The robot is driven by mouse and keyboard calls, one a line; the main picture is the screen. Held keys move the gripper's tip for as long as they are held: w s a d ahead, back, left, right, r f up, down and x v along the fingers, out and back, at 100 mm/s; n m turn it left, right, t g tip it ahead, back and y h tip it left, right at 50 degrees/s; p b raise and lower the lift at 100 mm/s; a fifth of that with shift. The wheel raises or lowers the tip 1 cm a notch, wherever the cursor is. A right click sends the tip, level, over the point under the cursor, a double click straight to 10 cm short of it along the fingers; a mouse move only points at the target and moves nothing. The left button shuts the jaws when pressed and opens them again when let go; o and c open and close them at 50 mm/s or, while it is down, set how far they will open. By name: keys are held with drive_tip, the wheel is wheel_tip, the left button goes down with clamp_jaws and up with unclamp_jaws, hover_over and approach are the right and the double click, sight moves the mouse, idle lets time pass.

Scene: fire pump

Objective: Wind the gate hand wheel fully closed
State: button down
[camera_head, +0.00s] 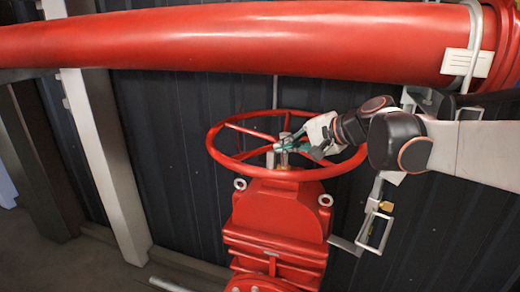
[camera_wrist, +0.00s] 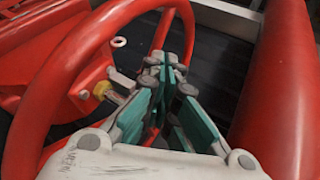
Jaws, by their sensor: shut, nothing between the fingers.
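The red gate hand wheel (camera_head: 226,163) lies roughly level on top of the red valve body (camera_head: 278,215) in the head view. Its rim and spokes meet at a hub with a metal stem (camera_head: 284,158). In the wrist view, the wheel rim (camera_wrist: 60,68) curves across the left and top. My gripper (camera_head: 290,143) reaches in from the right, across the wheel, with its fingers near the hub. In the wrist view, my gripper's (camera_wrist: 166,66) green-padded fingers are shut with nothing between them. Whether they touch a spoke or the hub is unclear.
A thick red pipe (camera_head: 230,38) runs across the top, above the wheel and my arm. A metal bracket (camera_head: 374,228) stands right of the valve. A pale post (camera_head: 103,165) is at the left. A dark ribbed wall (camera_head: 180,150) lies behind.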

sight(248, 155)
drive_tip(key=p+x, duration=0.2)
drive_tip(key=x, duration=1.1)
